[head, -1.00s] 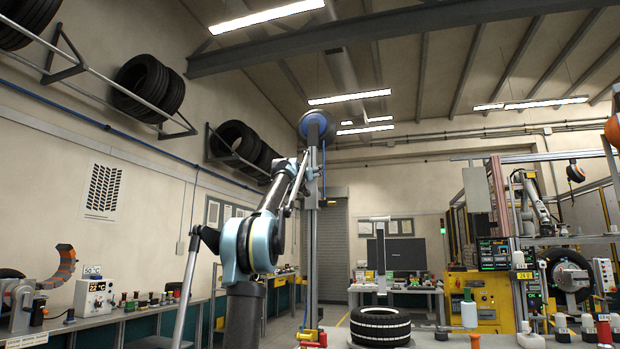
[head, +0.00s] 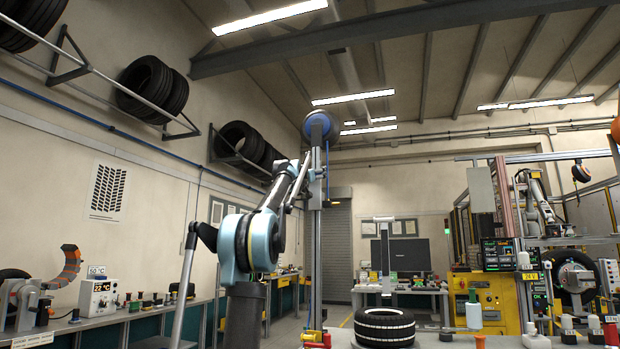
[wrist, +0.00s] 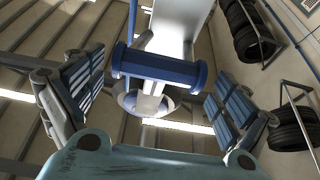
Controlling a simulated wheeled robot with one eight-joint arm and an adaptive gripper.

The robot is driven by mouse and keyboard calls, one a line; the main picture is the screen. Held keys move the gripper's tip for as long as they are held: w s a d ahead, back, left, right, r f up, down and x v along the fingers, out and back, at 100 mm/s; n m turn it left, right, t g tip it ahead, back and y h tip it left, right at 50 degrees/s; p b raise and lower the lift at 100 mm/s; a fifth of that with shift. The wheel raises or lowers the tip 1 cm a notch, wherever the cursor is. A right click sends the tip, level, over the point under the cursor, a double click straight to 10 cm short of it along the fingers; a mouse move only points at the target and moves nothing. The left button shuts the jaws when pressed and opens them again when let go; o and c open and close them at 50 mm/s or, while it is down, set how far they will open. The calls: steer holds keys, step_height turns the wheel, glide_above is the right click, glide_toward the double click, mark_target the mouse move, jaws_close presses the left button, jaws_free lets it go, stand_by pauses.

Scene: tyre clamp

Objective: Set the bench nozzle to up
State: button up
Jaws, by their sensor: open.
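A grey upright post (head: 316,240) stands just beyond my arm, with a blue reel-like drum (head: 318,126) at its top and a blue hose beside it. My gripper (wrist: 156,85) is open, its two ribbed blue-padded fingers spread left and right in the wrist view. A blue crossbar with flanged ends (wrist: 160,65) lies between the fingers on a pale upright part, with a visible gap to each. A blue and white round body shows behind it. In the head view my gripper is small, near the post. I cannot tell which part is the bench nozzle.
A tyre (head: 384,327) lies on the bench in front. Tyre racks (head: 152,88) line the left wall above a long bench. Open air surrounds my gripper's raised arm.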

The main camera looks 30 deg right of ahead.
steer(key=v, duration=1)
steer(key=shift+w, duration=0.1)
stand_by(0.4)
steer(key=w+a+f+n+t+y, duration=0.1)
steer(key=w+a+f+n+y, duration=0.15)
steer(key=a+f+y, duration=0.7)
steer(key=w+a+f+n+y, duration=0.1)
steer(key=a+f+n+y, duration=0.25)
steer(key=a+f, duration=1.2)
steer(key=s+a+f+n+g+y, duration=0.15)
steer(key=s+a+f, duration=0.25)
steer(key=f, duration=0.5)
steer(key=s+a+f+g+y, duration=0.15)
steer(key=s+a+f, duration=0.25)
steer(key=f, duration=0.5)
steer(key=s+a+f+n+g+y, duration=0.15)
steer(key=s+a+f, duration=0.25)
steer(key=f, duration=0.5)
steer(key=s+a+f+g, duration=0.2)
steer(key=s+f+g, duration=0.1)
steer(key=s+f, duration=0.6)
steer(key=s+a+f+g, duration=0.2)
steer(key=s+f, duration=0.7)
steer(key=f, duration=0.3)
steer(key=s+a+f+n+g, duration=0.1)
steer(key=s+a+f+g, duration=0.2)
steer(key=s+f, duration=0.6)
step_height(320, 180, down, 2)
steer(key=shift+g, duration=0.35)
